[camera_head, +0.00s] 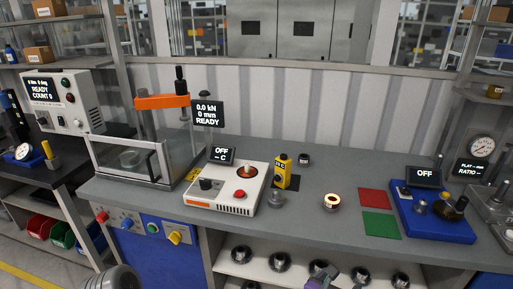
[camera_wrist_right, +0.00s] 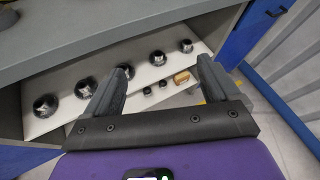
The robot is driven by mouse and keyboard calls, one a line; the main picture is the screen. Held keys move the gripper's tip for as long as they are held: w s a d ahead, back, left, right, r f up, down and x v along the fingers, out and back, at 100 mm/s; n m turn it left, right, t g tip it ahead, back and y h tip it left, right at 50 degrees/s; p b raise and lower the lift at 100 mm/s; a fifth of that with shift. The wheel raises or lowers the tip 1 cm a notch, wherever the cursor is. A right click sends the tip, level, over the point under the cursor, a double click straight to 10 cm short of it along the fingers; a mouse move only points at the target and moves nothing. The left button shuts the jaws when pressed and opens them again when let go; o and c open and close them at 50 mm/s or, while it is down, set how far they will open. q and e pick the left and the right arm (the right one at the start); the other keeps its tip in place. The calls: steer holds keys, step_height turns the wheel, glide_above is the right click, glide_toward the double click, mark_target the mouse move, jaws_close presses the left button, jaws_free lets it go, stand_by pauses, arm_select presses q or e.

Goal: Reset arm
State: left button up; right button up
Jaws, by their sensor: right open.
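My right gripper (camera_wrist_right: 163,78) shows in the right wrist view with its two dark fingers wide apart and nothing between them. It points toward the open shelf (camera_wrist_right: 65,133) under the bench, where a row of dark round parts lies. My left gripper is not in view.
The bench front edge lies near my right gripper.

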steer(key=w+a+f+n+g+y+p, duration=0.15)
steer(key=f+n+y, duration=0.25)
steer(key=f+n, duration=0.5)
steer(key=w+a+f+n+y, duration=0.1)
steer(key=a+f+n+y, duration=0.2)
steer(key=f+n, duration=0.65)
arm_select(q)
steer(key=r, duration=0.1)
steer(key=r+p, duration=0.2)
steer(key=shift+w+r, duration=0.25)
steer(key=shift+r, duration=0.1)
arm_select(e)
steer(key=s+a+f+n+g+y, duration=0.3)
steer(key=s+f+n, duration=0.3)
steer(key=s+n, duration=0.2)
steer(key=s+a+f+n+g+y, duration=0.3)
steer(key=s+n, duration=0.6)
steer(key=n, duration=0.3)
step_height(320, 180, down, 3)
steer(key=shift+a+r+n+g, duration=0.2)
steer(key=shift+n+g, duration=0.15)
steer(key=shift+g, duration=0.4)
steer(key=shift+s, duration=0.1)
